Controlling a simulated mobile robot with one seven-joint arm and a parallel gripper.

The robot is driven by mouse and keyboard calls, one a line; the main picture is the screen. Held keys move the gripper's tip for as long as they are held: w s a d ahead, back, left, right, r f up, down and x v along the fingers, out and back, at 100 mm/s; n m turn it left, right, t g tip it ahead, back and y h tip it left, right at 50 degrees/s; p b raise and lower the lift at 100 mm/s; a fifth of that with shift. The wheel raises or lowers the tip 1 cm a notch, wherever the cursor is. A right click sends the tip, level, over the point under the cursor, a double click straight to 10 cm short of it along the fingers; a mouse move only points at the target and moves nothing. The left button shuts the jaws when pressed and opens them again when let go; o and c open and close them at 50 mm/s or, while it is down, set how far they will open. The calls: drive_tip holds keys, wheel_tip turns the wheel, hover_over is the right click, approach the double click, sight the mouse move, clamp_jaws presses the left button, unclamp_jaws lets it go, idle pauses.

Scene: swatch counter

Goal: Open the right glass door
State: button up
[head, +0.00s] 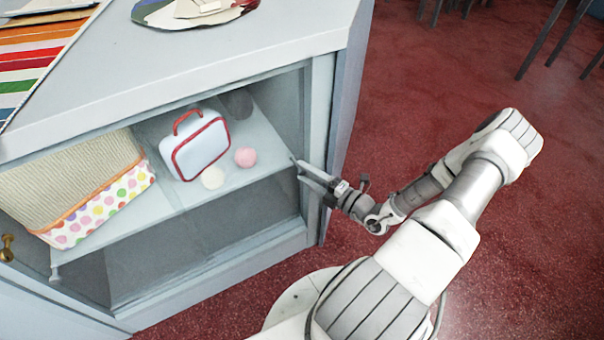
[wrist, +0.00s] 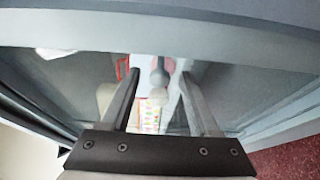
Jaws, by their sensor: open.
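The grey cabinet (head: 180,87) has a glazed front, and its shelf shows through it. I take the glazed section at the right to be the right glass door (head: 225,225). Its pane is hard to make out, and I cannot tell whether it is ajar. My gripper (head: 300,172) is at the right end of this front, close to the right post. In the wrist view my gripper (wrist: 158,80) has its two fingers apart. A small grey rounded piece shows between them; I cannot tell whether it is a handle. Contact with the door is unclear.
A white case with red trim (head: 200,150), a pink ball (head: 245,157), a cream ball (head: 213,178) and a dotted basket (head: 95,217) are on the shelf. A brass knob (head: 7,248) is at far left. Red floor (head: 420,75) is open right of the cabinet; chair legs stand beyond.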

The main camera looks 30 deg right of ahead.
drive_tip(key=shift+x, duration=0.85)
clamp_jaws()
idle(0.8)
